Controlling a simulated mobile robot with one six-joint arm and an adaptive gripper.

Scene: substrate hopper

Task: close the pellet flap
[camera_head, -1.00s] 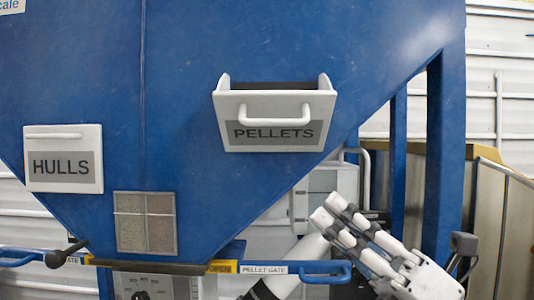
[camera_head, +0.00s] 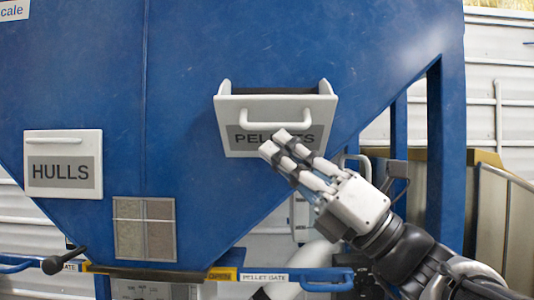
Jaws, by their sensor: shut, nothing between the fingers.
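The white pellet flap (camera_head: 240,110), labelled PELLETS, is on the blue hopper. It tilts outward at the top, with side cheeks and a dark opening showing behind its upper edge. A white bar handle (camera_head: 262,122) spans its front. My gripper (camera_head: 274,144) is shut and empty. In the picture its fingertips overlap the lower middle of the flap, just below the handle, and hide part of the label. I cannot tell whether they touch the flap.
The white HULLS flap (camera_head: 63,190) at the left lies flat against the hopper (camera_head: 190,60). Below are a small two-pane window (camera_head: 144,228) and the pellet gate's blue handle (camera_head: 327,279). A blue support post (camera_head: 446,160) stands at the right, behind my arm.

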